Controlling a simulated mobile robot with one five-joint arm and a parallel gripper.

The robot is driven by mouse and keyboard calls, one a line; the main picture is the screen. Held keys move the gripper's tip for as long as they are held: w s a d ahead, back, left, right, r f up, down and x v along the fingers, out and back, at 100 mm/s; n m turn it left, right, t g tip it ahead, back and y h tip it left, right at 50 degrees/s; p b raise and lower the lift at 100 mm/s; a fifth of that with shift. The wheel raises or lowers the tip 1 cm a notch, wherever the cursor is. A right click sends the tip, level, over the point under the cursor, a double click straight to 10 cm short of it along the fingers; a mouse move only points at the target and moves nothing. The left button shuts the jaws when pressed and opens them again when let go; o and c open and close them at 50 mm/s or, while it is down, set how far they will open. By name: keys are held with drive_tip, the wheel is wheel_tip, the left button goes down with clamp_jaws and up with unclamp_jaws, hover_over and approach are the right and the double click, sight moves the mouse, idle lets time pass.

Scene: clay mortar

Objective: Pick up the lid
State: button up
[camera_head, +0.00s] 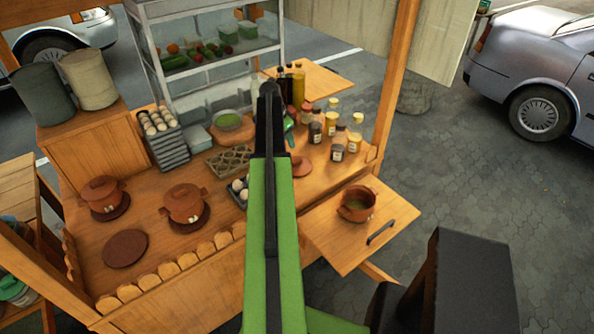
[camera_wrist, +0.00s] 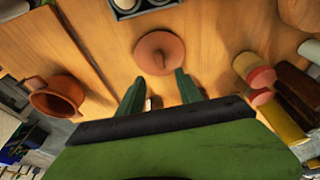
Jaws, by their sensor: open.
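The lid (camera_wrist: 160,50) is a round terracotta disc with a raised knob. It lies flat on the wooden counter, near the top middle of the wrist view. In the head view the lid (camera_head: 301,168) shows just right of my arm, partly hidden by it. My gripper (camera_wrist: 158,88) is open and empty. Its two dark green fingers point toward the lid, one on each side of its near edge, and the knob lies beyond the fingertips. I cannot tell how high the fingers are above the counter.
An open clay pot (camera_head: 356,204) stands on the fold-out board (camera_head: 325,238). Jars (camera_head: 338,150) and bottles (camera_head: 298,86) crowd the counter to the lid's right. An egg tray (camera_head: 238,188) is close by on the left. Two lidded pots (camera_head: 184,203) stand further left.

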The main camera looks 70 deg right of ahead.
drive_tip(key=b, duration=0.7)
hover_over(297, 160)
drive_tip(key=w+a, duration=0.2)
wheel_tip(297, 160, down, 8)
drive_tip(key=shift+s+a+f, duration=0.1)
drive_tip(key=shift+s, duration=0.05)
drive_tip(key=b+x, duration=0.1)
drive_tip(key=x, duration=0.1)
drive_tip(key=b+x, duration=0.4)
drive_tip(key=shift+s+d, duration=0.25)
drive_tip(key=shift+d, duration=0.05)
drive_tip(key=shift+r, duration=0.35)
clamp_jaws()
